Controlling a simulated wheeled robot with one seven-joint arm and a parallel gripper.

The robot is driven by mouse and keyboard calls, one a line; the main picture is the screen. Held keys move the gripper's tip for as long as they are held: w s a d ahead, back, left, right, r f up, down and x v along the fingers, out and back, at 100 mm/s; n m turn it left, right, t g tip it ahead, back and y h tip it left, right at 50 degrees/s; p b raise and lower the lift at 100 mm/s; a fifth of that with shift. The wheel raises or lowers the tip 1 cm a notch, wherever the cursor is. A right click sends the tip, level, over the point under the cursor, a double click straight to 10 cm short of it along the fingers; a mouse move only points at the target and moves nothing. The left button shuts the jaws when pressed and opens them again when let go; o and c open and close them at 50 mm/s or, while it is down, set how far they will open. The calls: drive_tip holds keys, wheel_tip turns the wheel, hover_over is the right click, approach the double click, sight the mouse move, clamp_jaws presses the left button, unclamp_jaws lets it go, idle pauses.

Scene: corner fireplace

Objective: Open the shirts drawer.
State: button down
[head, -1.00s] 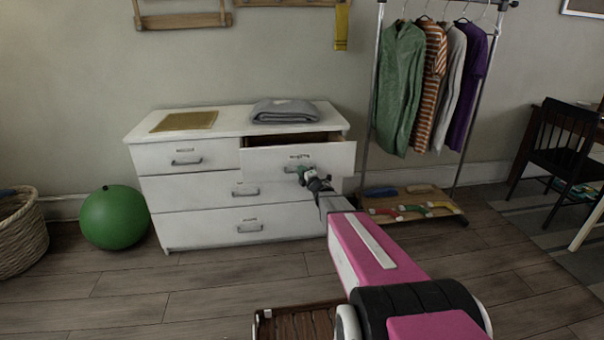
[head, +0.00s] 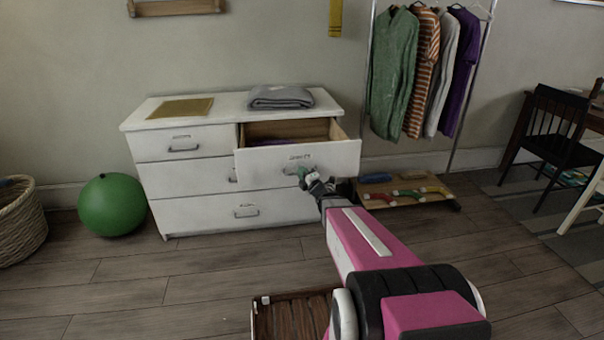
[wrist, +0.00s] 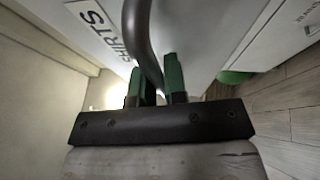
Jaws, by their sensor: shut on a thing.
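The shirts drawer (head: 335,158) is the top right drawer of the white dresser (head: 187,186). It stands partly pulled out, and its wooden inside shows with something purple in it. In the wrist view its front carries the label SHIRTS (wrist: 108,34). My gripper (head: 304,175) is at this drawer's front, with its green fingers shut on the dark curved handle (wrist: 141,30). In the head view the gripper hides most of the handle.
A folded grey cloth (head: 280,97) and a mustard cloth (head: 180,108) lie on the dresser top. A green ball (head: 112,205) and a basket (head: 20,222) stand left. A clothes rack (head: 460,110) stands right. A wooden slatted item (head: 290,315) is on the floor near me.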

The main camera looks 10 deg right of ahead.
drive_tip(key=c, duration=1.2)
unclamp_jaws()
drive_tip(key=v, duration=1)
drive_tip(key=shift+s+d+f, duration=0.15)
drive_tip(key=shift+s+d, duration=0.05)
drive_tip(key=shift+s, duration=0.1)
